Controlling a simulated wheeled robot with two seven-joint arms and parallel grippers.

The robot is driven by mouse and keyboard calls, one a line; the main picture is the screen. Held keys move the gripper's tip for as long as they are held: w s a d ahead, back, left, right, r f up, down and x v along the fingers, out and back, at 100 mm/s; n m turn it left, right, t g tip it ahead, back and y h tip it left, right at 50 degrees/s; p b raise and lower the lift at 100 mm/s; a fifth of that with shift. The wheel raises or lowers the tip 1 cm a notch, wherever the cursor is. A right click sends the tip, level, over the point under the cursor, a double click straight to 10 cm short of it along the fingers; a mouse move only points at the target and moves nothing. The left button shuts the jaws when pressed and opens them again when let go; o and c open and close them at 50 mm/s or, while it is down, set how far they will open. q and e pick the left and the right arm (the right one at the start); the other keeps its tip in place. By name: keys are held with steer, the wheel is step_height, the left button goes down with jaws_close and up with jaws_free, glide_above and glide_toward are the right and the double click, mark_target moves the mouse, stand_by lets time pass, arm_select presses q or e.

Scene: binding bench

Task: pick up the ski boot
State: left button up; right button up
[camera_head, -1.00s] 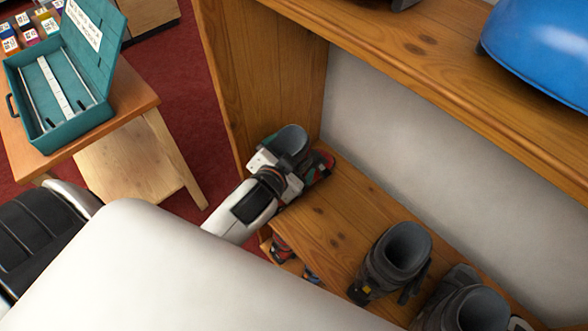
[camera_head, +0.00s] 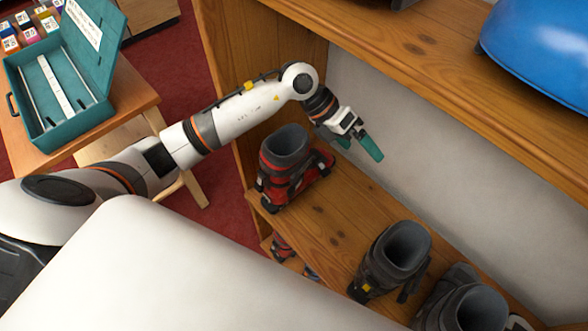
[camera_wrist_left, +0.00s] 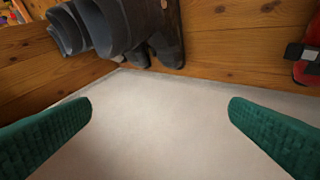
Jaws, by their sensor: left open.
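A red and black ski boot (camera_head: 285,165) with a grey cuff stands upright at the left end of the wooden shelf in the head view. My left gripper (camera_head: 362,148), with green fingers, is open and empty. It is behind and to the right of that boot, near the white back wall, and apart from it. In the left wrist view the two green fingers (camera_wrist_left: 160,118) are spread wide with only pale wall between them. A red piece (camera_wrist_left: 306,62), probably of the red boot, shows at the right edge there. My right gripper is not in view.
Grey boots (camera_head: 398,258) stand further right on the shelf (camera_head: 320,222); grey boots (camera_wrist_left: 122,28) also top the wrist view. An upper shelf (camera_head: 440,70) holds a blue object (camera_head: 540,50). A teal case (camera_head: 62,125) sits on a small table at left.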

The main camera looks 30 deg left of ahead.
arm_select(q)
steer(key=w+a+f+y, duration=0.15)
steer(key=a+y, duration=0.35)
steer(key=a, duration=0.5)
steer(key=n+g+y, duration=0.1)
steer(key=y, duration=0.2)
glide_above(294, 141)
steer(key=s, duration=0.2)
steer(key=shift+y, duration=0.3)
steer(key=f, duration=0.1)
steer(key=f+p, duration=0.1)
steer(key=f, duration=0.1)
steer(key=f+p, duration=0.1)
steer(key=f, duration=0.1)
steer(key=shift+s+d, duration=0.1)
steer(key=shift+d, duration=0.25)
steer(key=f+p, duration=0.1)
steer(key=f, duration=0.1)
steer(key=f+p, duration=0.1)
steer(key=f, duration=0.2)
steer(key=shift+d, duration=0.2)
steer(key=shift+f, duration=0.4)
steer(key=c, duration=1.5)
steer(key=shift+w+r, duration=0.1)
steer(key=shift+w, duration=0.15)
steer(key=shift+c, duration=1)
steer(key=shift+a+r, duration=0.1)
